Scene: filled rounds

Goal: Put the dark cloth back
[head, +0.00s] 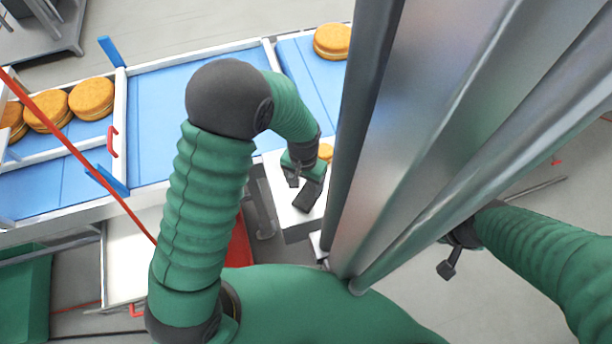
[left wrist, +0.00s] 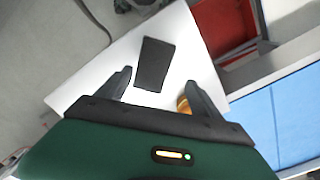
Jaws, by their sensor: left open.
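The dark cloth (head: 308,196) is a small flat dark rectangle on a white surface (head: 284,222) in the head view. In the left wrist view the cloth (left wrist: 155,62) lies flat on the white top (left wrist: 190,55), mostly in view between and beyond the fingertips. My left gripper (head: 302,178) is open and over the white surface, close to the cloth and not holding it. My right gripper (head: 450,262) is at the right, away from the cloth, only partly visible.
A filled round (head: 325,152) sits beside the left gripper, partly hidden. Behind is a blue conveyor (head: 155,95) with white rails and several filled rounds (head: 90,98). My metal column blocks the centre right. A green bin (head: 25,300) stands at lower left.

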